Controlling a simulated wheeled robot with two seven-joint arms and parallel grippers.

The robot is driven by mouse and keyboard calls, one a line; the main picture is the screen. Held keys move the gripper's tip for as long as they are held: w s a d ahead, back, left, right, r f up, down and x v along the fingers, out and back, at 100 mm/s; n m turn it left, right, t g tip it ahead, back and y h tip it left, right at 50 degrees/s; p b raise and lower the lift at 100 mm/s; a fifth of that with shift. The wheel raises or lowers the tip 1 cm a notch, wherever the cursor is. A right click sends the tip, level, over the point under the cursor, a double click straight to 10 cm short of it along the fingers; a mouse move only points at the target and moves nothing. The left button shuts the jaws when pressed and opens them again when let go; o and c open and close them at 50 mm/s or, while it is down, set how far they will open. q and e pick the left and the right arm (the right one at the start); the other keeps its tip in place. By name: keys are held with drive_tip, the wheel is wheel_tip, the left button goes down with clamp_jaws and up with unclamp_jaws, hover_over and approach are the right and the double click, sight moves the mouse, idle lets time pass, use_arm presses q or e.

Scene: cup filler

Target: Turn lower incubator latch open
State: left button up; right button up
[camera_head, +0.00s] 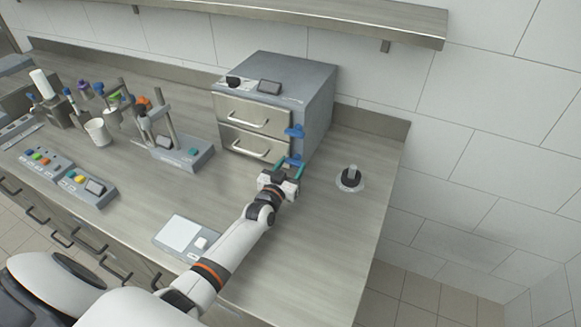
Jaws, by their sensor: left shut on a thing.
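The incubator (312,95) is a grey box with two drawer doors at the back of the bench. Its upper latch (294,131) is blue and sits at the right edge of the upper door. The lower incubator latch (295,159), also blue, is at the right edge of the lower door and partly hidden by my gripper. My left gripper (289,165) reaches up from the bottom of the view, its teal-tipped fingers shut on the lower latch. Both doors look closed. I cannot tell the latch's exact angle. My right gripper is not in view.
A black round fixture with a clear piece (350,178) stands right of the gripper. A grey stand device (183,158) is left of the incubator. A white-plated scale (183,234) lies near the front edge. A white cup (97,132) stands farther left. The front-right bench is clear.

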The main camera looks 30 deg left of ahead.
use_arm(q)
drive_tip(key=shift+m, duration=0.8)
drive_tip(key=shift+d+m+p, duration=0.1)
drive_tip(key=shift+m+p, duration=0.25)
drive_tip(key=shift+m, duration=0.85)
drive_tip(key=m, duration=0.4)
drive_tip(key=shift+d+f+m, duration=0.1)
drive_tip(key=shift+f+m, duration=0.05)
drive_tip(key=shift+m, duration=0.15)
drive_tip(key=m+b, duration=0.2)
drive_tip(key=m, duration=0.2)
drive_tip(key=shift+f+m, duration=0.15)
drive_tip(key=shift+m, duration=0.15)
drive_tip(key=m+b, duration=0.2)
drive_tip(key=m, duration=0.2)
drive_tip(key=shift+m, duration=0.3)
drive_tip(key=o, duration=1)
